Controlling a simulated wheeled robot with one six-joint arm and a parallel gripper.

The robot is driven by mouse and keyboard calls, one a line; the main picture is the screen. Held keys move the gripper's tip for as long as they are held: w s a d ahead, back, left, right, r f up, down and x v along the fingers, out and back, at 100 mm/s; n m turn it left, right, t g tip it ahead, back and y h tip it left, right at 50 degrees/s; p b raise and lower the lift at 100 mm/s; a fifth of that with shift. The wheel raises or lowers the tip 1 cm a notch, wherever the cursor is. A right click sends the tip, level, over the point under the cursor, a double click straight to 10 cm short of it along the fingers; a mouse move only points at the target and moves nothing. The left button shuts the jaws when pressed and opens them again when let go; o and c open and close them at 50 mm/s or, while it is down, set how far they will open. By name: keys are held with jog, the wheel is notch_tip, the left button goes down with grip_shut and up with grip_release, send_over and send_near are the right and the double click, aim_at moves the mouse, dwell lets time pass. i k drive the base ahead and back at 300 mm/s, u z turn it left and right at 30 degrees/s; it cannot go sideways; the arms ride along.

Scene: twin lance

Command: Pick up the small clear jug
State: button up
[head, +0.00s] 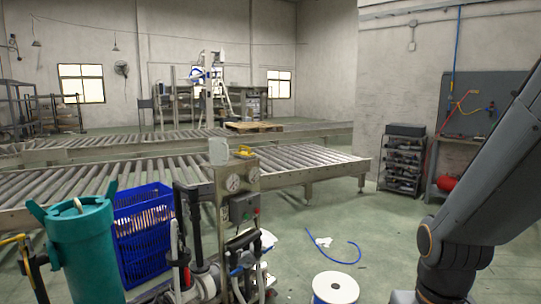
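A small pale, translucent container (219,151), which looks like the small clear jug, stands upright near the middle of the head view. It appears to rest on top of the metal gauge stand (236,178), though its base is too small to make out clearly. A yellow object (244,152) lies just to its right. My arm rises along the right side of the picture, well apart from the container. My gripper is outside the view.
A teal cylinder (84,255) and a blue crate (143,235) stand at the front left. Roller conveyors (300,160) run behind the stand. A white roll (335,287) and blue hose (340,260) are on the floor. The floor right of the stand is mostly open.

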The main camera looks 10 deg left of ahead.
aim_at(218, 147)
jog(key=z, duration=0.25)
jog(key=i, duration=2.05)
jog(key=u, duration=1.3)
jog(key=i, duration=0.85)
jog(key=u, duration=0.85)
